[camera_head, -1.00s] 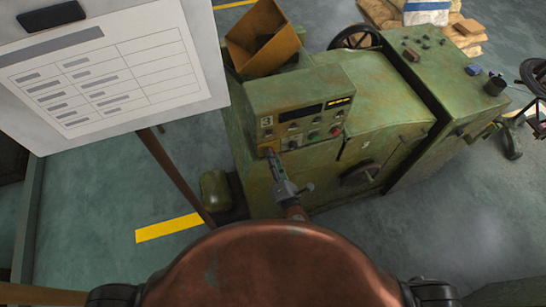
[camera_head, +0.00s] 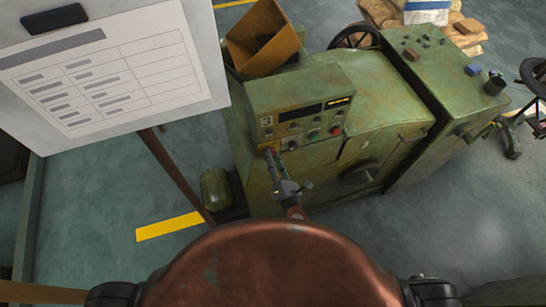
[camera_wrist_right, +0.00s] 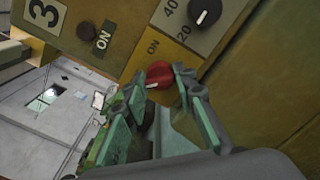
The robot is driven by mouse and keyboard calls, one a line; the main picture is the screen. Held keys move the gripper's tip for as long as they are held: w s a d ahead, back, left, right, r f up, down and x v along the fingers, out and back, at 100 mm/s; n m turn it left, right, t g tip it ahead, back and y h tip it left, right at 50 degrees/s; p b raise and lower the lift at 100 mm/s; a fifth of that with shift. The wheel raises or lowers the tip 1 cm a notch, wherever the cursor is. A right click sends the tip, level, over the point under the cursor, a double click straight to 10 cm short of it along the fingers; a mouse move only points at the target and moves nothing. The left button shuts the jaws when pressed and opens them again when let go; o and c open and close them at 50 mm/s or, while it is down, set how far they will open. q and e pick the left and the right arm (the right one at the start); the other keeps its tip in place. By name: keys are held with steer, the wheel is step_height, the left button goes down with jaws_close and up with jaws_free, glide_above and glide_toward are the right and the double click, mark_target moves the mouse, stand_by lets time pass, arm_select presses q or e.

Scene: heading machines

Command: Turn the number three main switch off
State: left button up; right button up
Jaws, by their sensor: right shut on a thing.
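The number three machine (camera_head: 300,100) is green, with a "3" label on its control panel. The main switch is a red round knob (camera_wrist_right: 159,75) on a yellow plate (camera_wrist_right: 148,46) marked "ON". The plate also shows at the panel's lower left in the head view (camera_head: 264,147). My right gripper (camera_head: 273,155) is at this knob. In the wrist view its green-padded fingers (camera_wrist_right: 163,84) are shut on the knob, one on each side. The fingers hide the knob's lower part. My left gripper is not in view.
A black dial (camera_wrist_right: 207,12) with numbers and a dark button (camera_wrist_right: 87,31) sit close to the knob. A whiteboard (camera_head: 110,75) stands at the left on a brown post (camera_head: 175,175). A green cylinder (camera_head: 215,190) is by the machine's base.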

steer(key=o, duration=1.2)
steer(key=shift+c, duration=0.2)
steer(key=shift+s, duration=0.1)
steer(key=v, duration=1.2)
